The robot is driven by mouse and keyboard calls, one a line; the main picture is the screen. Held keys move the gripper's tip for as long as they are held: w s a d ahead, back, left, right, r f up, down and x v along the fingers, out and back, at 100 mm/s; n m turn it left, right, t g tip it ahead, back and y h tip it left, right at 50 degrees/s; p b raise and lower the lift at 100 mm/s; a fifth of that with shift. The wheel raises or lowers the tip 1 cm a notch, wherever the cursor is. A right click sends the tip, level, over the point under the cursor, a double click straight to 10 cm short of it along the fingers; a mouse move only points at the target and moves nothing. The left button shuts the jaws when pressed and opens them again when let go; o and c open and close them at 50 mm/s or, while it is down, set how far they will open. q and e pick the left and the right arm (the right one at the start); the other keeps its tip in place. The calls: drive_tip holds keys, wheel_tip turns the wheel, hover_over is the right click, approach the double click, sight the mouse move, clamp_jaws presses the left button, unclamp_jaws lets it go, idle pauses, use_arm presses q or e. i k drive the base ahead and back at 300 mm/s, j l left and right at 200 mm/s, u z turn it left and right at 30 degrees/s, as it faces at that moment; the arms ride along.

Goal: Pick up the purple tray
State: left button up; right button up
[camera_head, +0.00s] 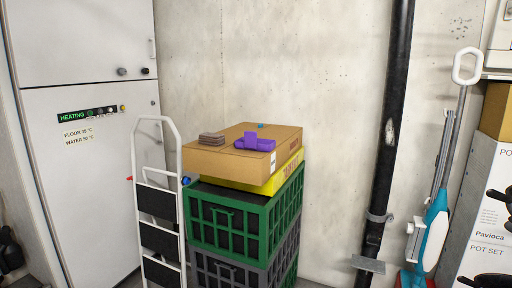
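A small purple object (256,143) lies on top of a cardboard box (221,159). It is the only purple thing in view; it looks like a low bar with a raised piece at the back, and I cannot make out a tray shape. The box rests on a yellow box (264,188), on top of a green crate (228,222) and a grey crate (226,269). Neither of my grippers is in view.
A brown stack of small flat items (211,139) lies left of the purple object. A white folding step ladder (158,205) stands left of the crates. A black pipe (389,120), blue-white mop-like cleaner (436,230) and stacked cartons (490,205) are at right. A white heating cabinet (90,170) is at left.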

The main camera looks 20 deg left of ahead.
sight(250, 142)
drive_tip(key=u, duration=0.25)
drive_tip(key=i+u, duration=0.2)
drive_tip(key=u, duration=0.2)
drive_tip(key=i+u, duration=0.25)
drive_tip(key=u, duration=0.15)
drive_tip(key=i+u, duration=0.2)
drive_tip(key=u, duration=0.2)
